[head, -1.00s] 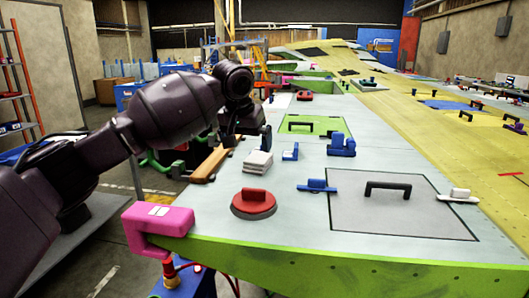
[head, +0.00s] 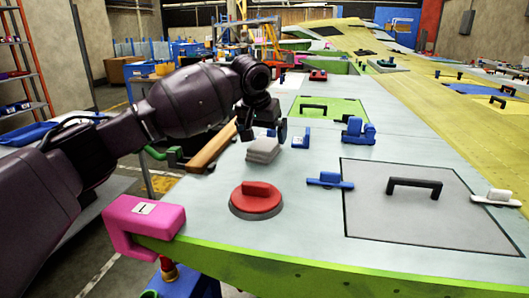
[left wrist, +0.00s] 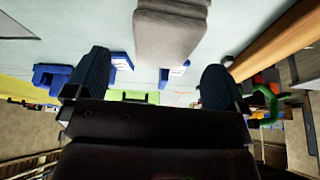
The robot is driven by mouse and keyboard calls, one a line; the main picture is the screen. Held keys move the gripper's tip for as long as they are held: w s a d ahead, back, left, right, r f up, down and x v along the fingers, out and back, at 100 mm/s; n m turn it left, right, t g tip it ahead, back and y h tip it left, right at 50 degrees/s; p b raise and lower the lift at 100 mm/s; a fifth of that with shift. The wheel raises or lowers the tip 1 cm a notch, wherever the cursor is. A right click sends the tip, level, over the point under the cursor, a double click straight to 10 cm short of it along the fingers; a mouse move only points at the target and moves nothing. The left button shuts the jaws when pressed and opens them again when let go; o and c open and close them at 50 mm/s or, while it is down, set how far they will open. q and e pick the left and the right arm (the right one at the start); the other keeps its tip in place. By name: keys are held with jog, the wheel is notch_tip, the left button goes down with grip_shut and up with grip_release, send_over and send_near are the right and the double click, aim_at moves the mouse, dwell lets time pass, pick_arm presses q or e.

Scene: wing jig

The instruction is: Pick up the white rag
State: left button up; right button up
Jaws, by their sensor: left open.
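The white rag (head: 263,150) is a small folded stack lying on the pale wing panel, near its left edge. In the left wrist view the rag (left wrist: 171,32) shows greyish at the top centre, beyond the line between the fingertips. My left gripper (head: 263,132) is open, with its two dark fingers spread just behind and above the rag. In the left wrist view the left gripper (left wrist: 157,78) has nothing between its fingers. The exact height over the panel is hard to tell. My right gripper is not in view.
A wooden block (head: 211,148) lies left of the rag along the edge. A blue clamp (head: 303,138) stands close on its right, and a larger blue fixture (head: 358,131) farther right. A red round handle piece (head: 257,198) and pink corner clamp (head: 144,220) are in front.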

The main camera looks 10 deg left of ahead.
aim_at(263, 145)
pick_arm(q)
jog(key=x, duration=0.1)
jog(key=b+x, duration=0.1)
jog(key=x, duration=0.2)
jog(key=shift+s+a+f, duration=0.2)
jog(key=shift+a+f, duration=0.1)
jog(key=shift+w+d+f, duration=0.1)
jog(key=shift+w+f, duration=0.15)
jog(key=shift+f, duration=0.05)
jog(key=shift+s+r, duration=0.1)
jog(key=shift+r, duration=0.05)
jog(key=shift+f, duration=0.2)
jog(key=shift+c, duration=0.2)
jog(key=shift+f, duration=0.1)
jog(key=c, duration=1)
